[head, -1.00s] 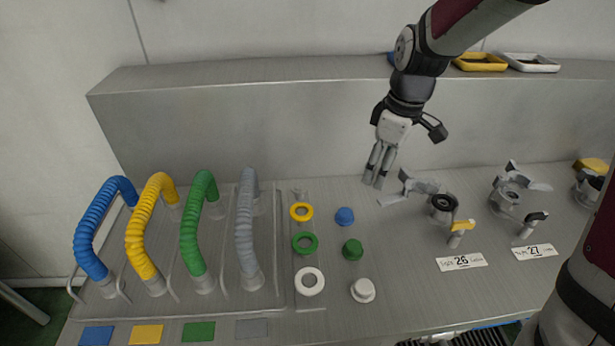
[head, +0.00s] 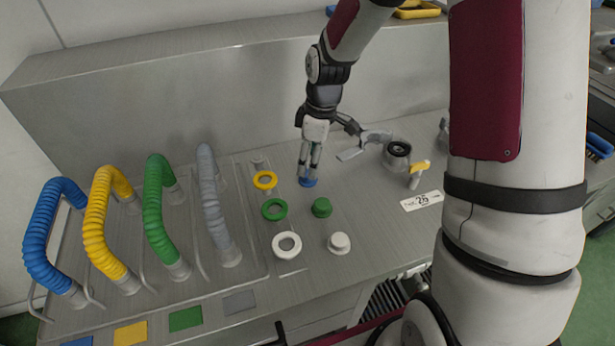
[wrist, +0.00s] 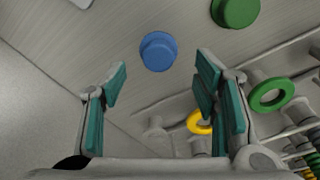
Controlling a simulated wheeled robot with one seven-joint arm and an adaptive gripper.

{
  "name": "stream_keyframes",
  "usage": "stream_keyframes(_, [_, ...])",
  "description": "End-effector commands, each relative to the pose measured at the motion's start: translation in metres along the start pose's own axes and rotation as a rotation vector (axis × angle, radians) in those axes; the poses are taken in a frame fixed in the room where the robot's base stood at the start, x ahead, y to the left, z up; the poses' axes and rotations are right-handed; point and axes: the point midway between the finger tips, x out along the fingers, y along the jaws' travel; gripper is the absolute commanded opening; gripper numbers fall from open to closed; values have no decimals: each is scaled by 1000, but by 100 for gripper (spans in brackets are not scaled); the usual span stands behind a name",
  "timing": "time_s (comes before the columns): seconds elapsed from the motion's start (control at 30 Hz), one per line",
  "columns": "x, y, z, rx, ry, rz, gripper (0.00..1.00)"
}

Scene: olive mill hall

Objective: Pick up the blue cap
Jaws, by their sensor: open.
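The blue cap (head: 308,182) stands on the steel bench beside the yellow ring, partly hidden in the head view by my gripper (head: 309,170). My gripper points down at it with the fingertips at or just above the cap. In the wrist view the blue cap (wrist: 158,51) shows whole, ahead of the open fingers (wrist: 160,85) and roughly midway between them. The fingers do not visibly touch it.
A green cap (head: 321,207) and a white cap (head: 339,243) stand nearer the front. Yellow (head: 265,180), green (head: 274,209) and white rings (head: 287,245) lie to the left. Coloured hoses (head: 160,210) rise further left. A valve fitting (head: 397,153) stands right, behind label 26.

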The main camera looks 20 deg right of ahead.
Motion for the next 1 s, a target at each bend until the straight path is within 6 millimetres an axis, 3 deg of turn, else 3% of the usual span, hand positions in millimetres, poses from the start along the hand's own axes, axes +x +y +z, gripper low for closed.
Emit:
stream_keyframes(0.33, [45,1,-2,0,-1,-4,55])
stream_keyframes(0.63, [50,2,-2,1,0,-1,55])
stream_keyframes(0.67, [50,2,-2,0,0,-1,53])
stream_keyframes(0.87, [50,2,-2,0,-1,-2,8])
stream_keyframes(1.0, [50,2,-2,1,-1,-3,5])
